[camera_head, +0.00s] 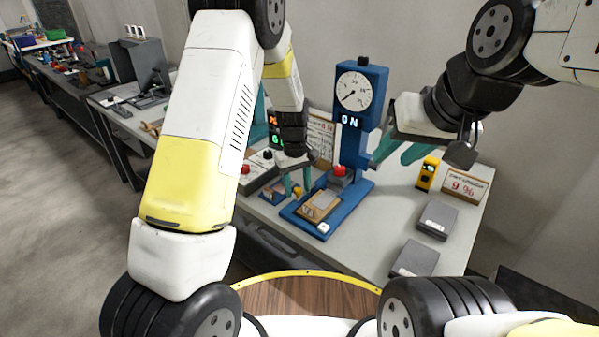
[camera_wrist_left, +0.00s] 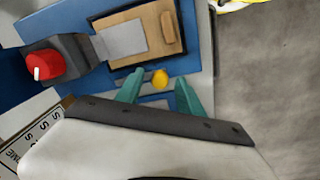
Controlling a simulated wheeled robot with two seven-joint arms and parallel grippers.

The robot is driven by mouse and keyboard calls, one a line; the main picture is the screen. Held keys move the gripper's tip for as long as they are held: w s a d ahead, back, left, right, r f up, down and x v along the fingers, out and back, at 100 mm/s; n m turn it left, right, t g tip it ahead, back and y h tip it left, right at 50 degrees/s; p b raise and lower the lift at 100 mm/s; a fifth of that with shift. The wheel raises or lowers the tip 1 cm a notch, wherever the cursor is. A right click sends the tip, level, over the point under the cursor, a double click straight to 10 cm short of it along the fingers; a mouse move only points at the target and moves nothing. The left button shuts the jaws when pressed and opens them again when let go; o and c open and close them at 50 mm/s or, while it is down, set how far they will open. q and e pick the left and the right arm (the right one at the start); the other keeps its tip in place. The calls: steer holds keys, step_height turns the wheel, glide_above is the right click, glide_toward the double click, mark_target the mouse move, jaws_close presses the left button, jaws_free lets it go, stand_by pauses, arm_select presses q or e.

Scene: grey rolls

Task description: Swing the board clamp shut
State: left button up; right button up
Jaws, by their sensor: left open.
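The blue press (camera_head: 352,140) stands on the table with a dial and a lit "ON". A tan board (camera_head: 318,205) lies on its blue base, with a light grey plate on it in the left wrist view (camera_wrist_left: 122,40). The clamp appears to be the part with the yellow knob (camera_wrist_left: 160,78) beside the board's edge. My left gripper (camera_head: 297,187) is open, pointing down at this knob. In the left wrist view its teal fingertips (camera_wrist_left: 158,85) stand on either side of the knob, apart from it. My right gripper (camera_head: 391,158) is open and empty, right of the press column.
A red knob (camera_head: 339,170) on a dark block stands behind the board. Two grey boxes (camera_head: 437,220) (camera_head: 415,259), a yellow device (camera_head: 427,174) and a "9 %" sign (camera_head: 466,186) are on the right of the table. A control box with buttons (camera_head: 257,171) stands left.

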arm_select(q)
jaws_close()
steer(key=shift+w+a, duration=0.1)
steer(key=m, duration=0.1)
steer(key=w+m, duration=0.1)
steer(key=a+m, duration=0.1)
steer(key=m, duration=0.1)
steer(key=shift+w+a, duration=0.1)
steer(key=shift+w, duration=0.15)
steer(key=m, duration=0.1)
steer(key=w+m, duration=0.1)
steer(key=m, duration=0.2)
steer(key=shift+w+a, duration=0.25)
steer(key=shift+a, duration=0.05)
steer(key=m, duration=0.1)
steer(key=w+m, duration=0.1)
steer(key=m, duration=0.1)
steer(key=shift+w, duration=0.3)
steer(key=shift+w+d+m+g, duration=0.15)
steer(key=shift+w+m, duration=0.25)
steer(key=shift+m, duration=0.6)
steer(key=shift+w+a+m+g, duration=0.15)
steer(key=shift+w+m, duration=0.2)
steer(key=shift+m, duration=0.65)
steer(key=shift+d, duration=0.15)
